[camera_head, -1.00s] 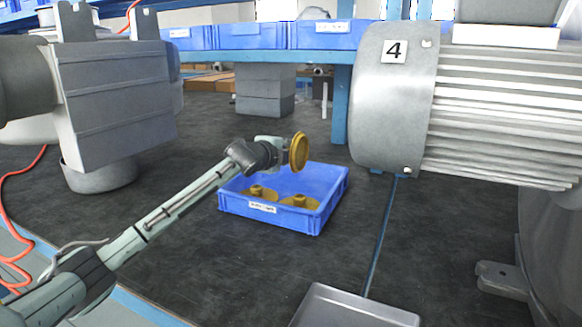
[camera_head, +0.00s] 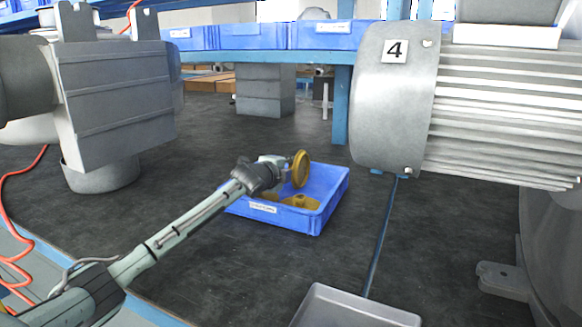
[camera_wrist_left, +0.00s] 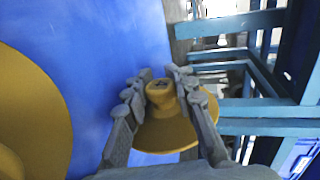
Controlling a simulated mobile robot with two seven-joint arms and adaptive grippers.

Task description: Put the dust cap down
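The dust cap (camera_head: 300,169) is a yellow disc with a knob. My left gripper (camera_head: 285,165) is shut on its knob and holds the cap with its disc upright, over the blue bin (camera_head: 334,204). In the left wrist view the fingers (camera_wrist_left: 159,80) lie on both sides of the knob of the held cap (camera_wrist_left: 164,136). Another yellow cap (camera_head: 300,201) lies in the bin; a large yellow disc (camera_wrist_left: 28,115) also shows at the left of the wrist view. My arm hides part of the bin. My right gripper is not in view.
A grey motor with a number 4 plate (camera_head: 395,51) stands at the right. A grey housing (camera_head: 115,95) stands at the left. A grey tray (camera_head: 345,308) is at the front. Blue bins (camera_head: 250,36) line a shelf behind. Dark mat around the bin is clear.

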